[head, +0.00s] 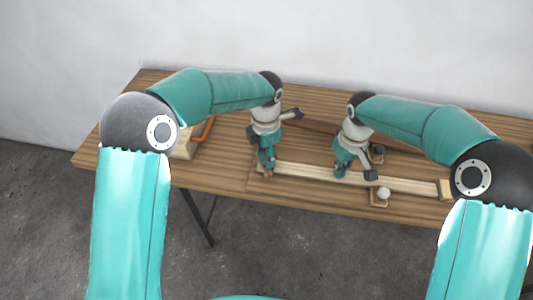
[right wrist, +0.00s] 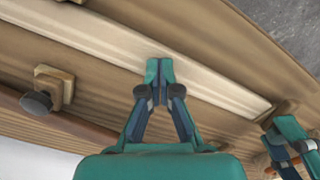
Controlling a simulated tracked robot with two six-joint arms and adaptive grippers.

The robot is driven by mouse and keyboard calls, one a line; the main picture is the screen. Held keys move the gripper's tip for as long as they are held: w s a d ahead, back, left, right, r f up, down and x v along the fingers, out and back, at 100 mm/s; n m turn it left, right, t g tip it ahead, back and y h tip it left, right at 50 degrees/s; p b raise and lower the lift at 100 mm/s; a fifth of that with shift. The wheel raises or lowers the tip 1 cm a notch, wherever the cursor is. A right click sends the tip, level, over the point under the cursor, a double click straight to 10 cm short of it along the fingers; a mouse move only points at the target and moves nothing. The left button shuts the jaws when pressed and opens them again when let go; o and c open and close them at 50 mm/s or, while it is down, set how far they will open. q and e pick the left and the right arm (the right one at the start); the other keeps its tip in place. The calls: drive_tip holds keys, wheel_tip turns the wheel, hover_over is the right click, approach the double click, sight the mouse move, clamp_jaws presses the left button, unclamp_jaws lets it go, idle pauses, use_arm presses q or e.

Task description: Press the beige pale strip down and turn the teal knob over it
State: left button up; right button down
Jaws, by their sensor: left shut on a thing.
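The beige pale strip (head: 410,184) lies lengthwise along the table and also crosses the right wrist view (right wrist: 95,42). My right gripper (head: 352,172) points down at the strip's middle. In the right wrist view its fingertips (right wrist: 160,72) are together over the strip, with nothing visible between them; contact is hard to tell. My left gripper (head: 266,168) is shut at the strip's left end, which is the right end in the right wrist view, where that gripper (right wrist: 290,150) partly shows. The teal knob is hidden at its fingers and cannot be told apart from them.
A white knob on a wooden block (head: 381,194) stands at the strip's front side, and a dark knob (head: 377,150) behind it. An end block (head: 446,188) sits at the right. A wooden box (head: 185,149) with an orange handle (head: 206,127) is left. The table's front left is clear.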

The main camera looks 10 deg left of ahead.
use_arm(q)
drive_tip(key=shift+w+r+n, duration=0.15)
drive_tip(key=shift+n, duration=0.25)
drive_tip(key=n, duration=0.2)
drive_tip(key=shift+a+n, duration=0.1)
drive_tip(key=shift+n, duration=0.3)
drive_tip(key=o, duration=1.1)
drive_tip(key=shift+m, duration=1.5)
drive_tip(key=shift+m, duration=1.4)
